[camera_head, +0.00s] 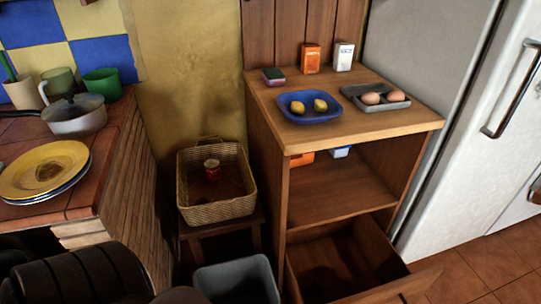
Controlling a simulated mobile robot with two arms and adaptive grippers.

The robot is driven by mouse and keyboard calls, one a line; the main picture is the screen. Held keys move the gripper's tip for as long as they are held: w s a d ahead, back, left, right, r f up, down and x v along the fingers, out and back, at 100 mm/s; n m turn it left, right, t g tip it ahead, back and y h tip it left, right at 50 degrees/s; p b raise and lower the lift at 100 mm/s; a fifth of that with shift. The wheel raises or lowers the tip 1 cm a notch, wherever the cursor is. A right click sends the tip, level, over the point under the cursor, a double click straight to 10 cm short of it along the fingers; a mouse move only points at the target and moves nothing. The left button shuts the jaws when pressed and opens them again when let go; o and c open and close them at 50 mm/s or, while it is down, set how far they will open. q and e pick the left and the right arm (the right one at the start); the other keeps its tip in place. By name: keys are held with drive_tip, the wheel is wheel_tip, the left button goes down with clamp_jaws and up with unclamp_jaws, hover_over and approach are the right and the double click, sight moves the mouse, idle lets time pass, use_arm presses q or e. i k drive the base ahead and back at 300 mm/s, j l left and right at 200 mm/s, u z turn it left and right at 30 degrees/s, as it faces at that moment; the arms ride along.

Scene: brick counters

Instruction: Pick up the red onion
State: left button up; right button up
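I cannot make out a red onion for certain in the head view. A small red object (212,170) with a pale band stands inside the wicker basket (215,210); it looks more like a small can or jar than an onion. The basket sits on a low dark stool between the counters. Dark parts of my own arm show at the bottom left, but neither gripper is in view.
A wooden cabinet (360,128) bears a blue plate (312,116) with two yellow items and a grey tray (393,103) with brown eggs. Its lower drawer (380,290) is open. A grey bin (238,278) stands below the basket. Yellow plates (70,157) and a pot (75,117) are left.

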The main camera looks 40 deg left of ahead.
sight(201, 201)
drive_tip(key=u, duration=1.9)
drive_tip(key=i+j+z, duration=0.1)
drive_tip(key=j, duration=0.6)
drive_tip(key=j+z, duration=0.1)
drive_tip(key=j, duration=0.6)
drive_tip(key=i, duration=0.05)
